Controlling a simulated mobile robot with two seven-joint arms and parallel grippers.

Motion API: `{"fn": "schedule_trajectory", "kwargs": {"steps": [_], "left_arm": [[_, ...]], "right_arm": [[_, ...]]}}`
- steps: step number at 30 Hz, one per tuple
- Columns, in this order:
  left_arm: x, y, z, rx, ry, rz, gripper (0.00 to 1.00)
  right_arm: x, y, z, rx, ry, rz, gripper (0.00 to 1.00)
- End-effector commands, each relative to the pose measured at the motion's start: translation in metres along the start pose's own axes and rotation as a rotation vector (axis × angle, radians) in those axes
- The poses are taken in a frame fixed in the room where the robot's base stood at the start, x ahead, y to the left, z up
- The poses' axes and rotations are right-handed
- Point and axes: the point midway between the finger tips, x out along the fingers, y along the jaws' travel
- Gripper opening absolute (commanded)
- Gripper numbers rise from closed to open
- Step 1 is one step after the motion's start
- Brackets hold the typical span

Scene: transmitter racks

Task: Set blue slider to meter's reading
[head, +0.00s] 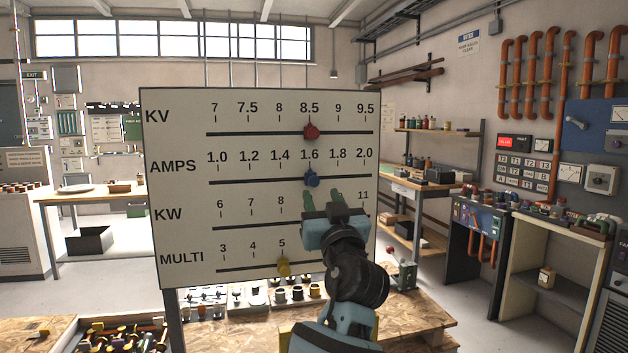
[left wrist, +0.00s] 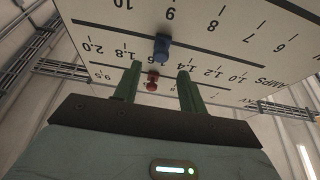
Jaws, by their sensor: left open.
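The white slider board (head: 262,190) has rows marked KV, AMPS, KW and MULTI. The blue slider (head: 312,179) sits on the AMPS line under 1.6. In the left wrist view, which shows the board upside down, the blue slider (left wrist: 162,46) appears just above the fingertips, near 1.6. My left gripper (head: 323,196) is open, its two green fingers pointing at the board just below the blue slider in the head view. Nothing is seen between its fingers (left wrist: 160,72) except board and the red slider behind. No meter reading is legible. My right gripper is not in view.
A red slider (head: 311,132) is at KV 8.5 and a yellow slider (head: 284,268) near MULTI 5. Part of the KW row is hidden by my gripper. A wooden bench (head: 420,318) stands below; a blue panel with a dial (head: 571,173) is at right.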

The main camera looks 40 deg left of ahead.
Motion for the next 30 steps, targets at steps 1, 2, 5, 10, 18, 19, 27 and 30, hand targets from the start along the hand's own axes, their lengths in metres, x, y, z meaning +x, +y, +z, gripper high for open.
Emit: {"fn": "schedule_trajectory", "kwargs": {"steps": [1, 2, 5, 10, 18, 19, 27, 30], "left_arm": [[0.007, -0.001, -0.004, -0.001, 0.003, -0.002, 0.42], [0.012, -0.002, -0.004, -0.001, 0.004, -0.003, 0.42], [0.027, -0.002, -0.005, -0.002, 0.004, -0.003, 0.42], [0.052, -0.002, -0.005, -0.002, 0.004, -0.003, 0.42], [0.070, -0.001, -0.002, -0.001, 0.001, -0.002, 0.42], [0.071, -0.001, -0.002, -0.001, 0.001, -0.002, 0.42], [0.071, -0.001, -0.001, -0.001, 0.001, -0.001, 0.39], [0.071, -0.001, -0.001, -0.001, 0.000, -0.001, 0.26]], "right_arm": [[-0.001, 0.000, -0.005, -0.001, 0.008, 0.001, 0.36], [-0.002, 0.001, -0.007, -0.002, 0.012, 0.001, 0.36], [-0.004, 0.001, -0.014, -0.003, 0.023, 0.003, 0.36], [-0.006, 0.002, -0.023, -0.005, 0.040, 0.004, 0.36], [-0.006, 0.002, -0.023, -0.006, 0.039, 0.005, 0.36], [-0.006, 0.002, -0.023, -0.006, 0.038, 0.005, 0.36], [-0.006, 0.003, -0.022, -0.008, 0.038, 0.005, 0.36], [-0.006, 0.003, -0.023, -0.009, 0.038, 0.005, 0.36]]}}
